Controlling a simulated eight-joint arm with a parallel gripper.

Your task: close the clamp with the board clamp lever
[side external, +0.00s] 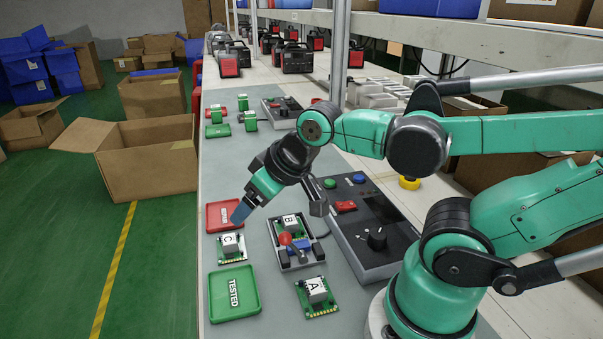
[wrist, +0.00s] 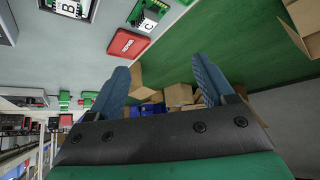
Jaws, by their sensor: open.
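The board clamp (side external: 274,232) is a grey fixture near the middle of the side external view, with green board B (side external: 291,224) in it. Its lever has a red knob (side external: 285,238) at the front of the board; I cannot tell exactly how far the lever is raised. My gripper (side external: 240,213) has blue fingers and points down and left by the red tray, left of the clamp and apart from it. In the wrist view my gripper (wrist: 165,77) is open and empty. Board B (wrist: 68,8) and part of the clamp show at the top left there; the lever is not clear.
The red tray (side external: 212,222), board C (side external: 231,246), the green TESTED tray (side external: 233,309) and board A (side external: 317,297) lie around the clamp. A dark control box (side external: 370,238) with a knob stands to its right. The bench's left edge is close to the trays.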

